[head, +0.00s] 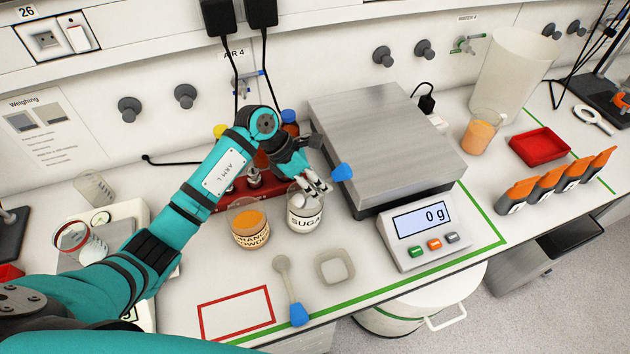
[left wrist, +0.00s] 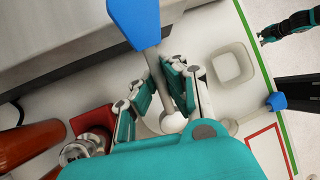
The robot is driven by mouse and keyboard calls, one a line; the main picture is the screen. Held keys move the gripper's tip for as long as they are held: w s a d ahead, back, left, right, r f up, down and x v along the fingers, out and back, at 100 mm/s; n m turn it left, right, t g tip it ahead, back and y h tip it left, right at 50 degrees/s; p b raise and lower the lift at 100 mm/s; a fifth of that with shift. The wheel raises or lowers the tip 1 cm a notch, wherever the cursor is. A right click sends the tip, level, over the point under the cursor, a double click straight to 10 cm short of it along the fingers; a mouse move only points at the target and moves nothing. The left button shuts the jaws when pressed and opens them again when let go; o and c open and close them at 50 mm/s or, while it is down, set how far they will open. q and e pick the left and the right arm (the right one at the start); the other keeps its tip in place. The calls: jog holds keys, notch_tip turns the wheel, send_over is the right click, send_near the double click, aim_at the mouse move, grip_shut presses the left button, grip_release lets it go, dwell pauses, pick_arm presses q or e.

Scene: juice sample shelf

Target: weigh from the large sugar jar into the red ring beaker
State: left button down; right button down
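The sugar jar (head: 304,222), clear with a white lettered label, stands on the bench left of the large scale. My left gripper (head: 318,190) is over its mouth, shut on the shaft of a blue-handled spoon. The spoon's handle (head: 342,172) points up to the right; its pale round bowl (left wrist: 172,122) shows below the fingers in the left wrist view. Its depth in the jar is unclear. The red ring beaker (head: 76,238) stands at the far left on a smaller balance (head: 130,212). My right gripper (left wrist: 268,36) shows small in the left wrist view; its opening is unclear.
An orange powder jar (head: 249,228) stands left of the sugar. A second spoon (head: 284,275) and a square dish (head: 335,267) lie in front. The large scale (head: 375,130) reads 0 g. A red rack (head: 228,197) with bottles stands behind. The red-outlined area (head: 236,312) is empty.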

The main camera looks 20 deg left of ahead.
aim_at(332, 178)
pick_arm(q)
jog(key=shift+w+d+r+g+y+p, duration=0.15)
jog(key=shift+r+y+p, duration=0.2)
jog(key=shift+r, duration=0.05)
jog(key=shift+w+d+r+g+y+p, duration=0.1)
jog(key=shift+w+r+g+y+p, duration=0.05)
jog(key=shift+r+y+p, duration=0.2)
jog(key=shift+w+d+r+y, duration=0.15)
jog(key=shift+d+r+y, duration=0.05)
jog(key=shift+y, duration=0.1)
jog(key=shift+w+d+r+g+y+p, duration=0.2)
jog(key=shift+d+r+g+y+p, duration=0.2)
jog(key=shift+g+y, duration=0.2)
jog(key=shift+w+d+r+n+y, duration=0.15)
jog(key=shift+r+n+y, duration=0.1)
jog(key=shift+n+y, duration=0.05)
jog(key=shift+d+r+g+y, duration=0.1)
jog(key=shift+r+g+y, duration=0.2)
jog(key=shift+w+r+p, duration=0.1)
jog(key=shift+r+p, duration=0.35)
jog(key=shift+r, duration=0.2)
jog(key=shift+r+g+y, duration=0.4)
jog(key=shift+r, duration=0.35)
